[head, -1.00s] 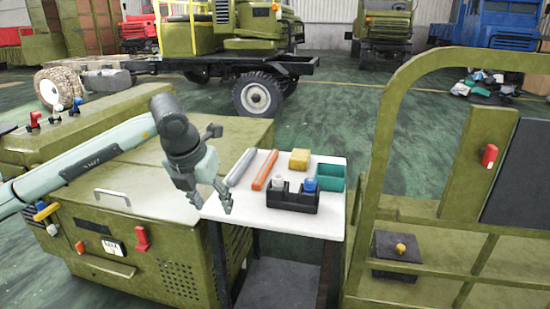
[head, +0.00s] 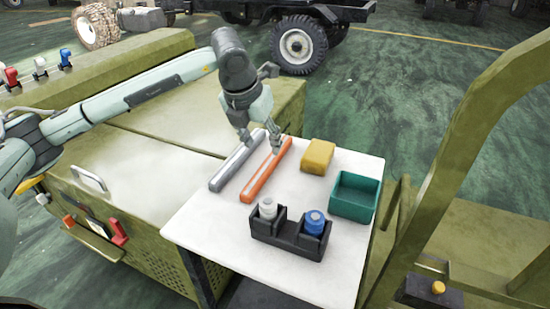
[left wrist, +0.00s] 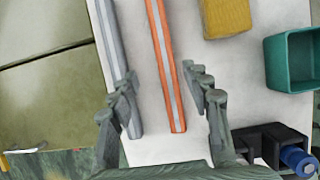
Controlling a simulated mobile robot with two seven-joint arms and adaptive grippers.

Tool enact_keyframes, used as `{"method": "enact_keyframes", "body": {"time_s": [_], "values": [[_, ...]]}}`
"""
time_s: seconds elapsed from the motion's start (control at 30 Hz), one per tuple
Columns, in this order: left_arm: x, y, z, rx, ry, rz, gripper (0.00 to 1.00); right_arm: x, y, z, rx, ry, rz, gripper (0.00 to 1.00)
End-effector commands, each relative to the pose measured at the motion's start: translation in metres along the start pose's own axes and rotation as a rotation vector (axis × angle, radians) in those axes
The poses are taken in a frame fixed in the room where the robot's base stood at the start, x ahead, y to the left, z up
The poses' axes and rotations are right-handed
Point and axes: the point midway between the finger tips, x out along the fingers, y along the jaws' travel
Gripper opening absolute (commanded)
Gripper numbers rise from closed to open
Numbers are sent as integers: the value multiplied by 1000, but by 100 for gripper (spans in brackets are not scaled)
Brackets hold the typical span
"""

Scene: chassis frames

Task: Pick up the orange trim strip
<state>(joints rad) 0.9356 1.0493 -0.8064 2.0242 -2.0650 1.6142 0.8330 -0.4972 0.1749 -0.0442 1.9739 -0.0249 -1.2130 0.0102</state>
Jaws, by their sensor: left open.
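The orange trim strip (head: 264,174) lies on the white tabletop (head: 205,225), with a pale stripe along its length. A grey strip (head: 235,162) lies parallel to it on the left. My left gripper (head: 262,141) is open above the far end of the strips in the head view. In the left wrist view the orange strip (left wrist: 166,72) runs between the open fingers (left wrist: 163,90), touching neither as far as I can see. The left finger overlaps the grey strip (left wrist: 112,62) there. My right gripper is not in view.
A yellow block (head: 318,157) and an open green bin (head: 355,196) stand right of the strips. A black holder (head: 288,238) with a white-capped and a blue-capped bottle stands nearer. An olive cabinet (head: 140,180) adjoins the table's left, and an olive frame (head: 470,150) rises at right.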

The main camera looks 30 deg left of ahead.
Motion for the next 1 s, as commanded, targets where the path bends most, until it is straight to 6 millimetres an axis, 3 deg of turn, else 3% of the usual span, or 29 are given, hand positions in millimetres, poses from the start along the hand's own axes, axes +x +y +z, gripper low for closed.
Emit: {"method": "enact_keyframes", "body": {"time_s": [0.43,0.73,1.0], "values": [[58,-8,-6,-1,2,1,48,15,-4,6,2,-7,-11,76],[65,-8,-5,0,-1,0,48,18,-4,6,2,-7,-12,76],[65,-8,-5,0,-1,0,17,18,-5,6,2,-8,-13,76]]}}
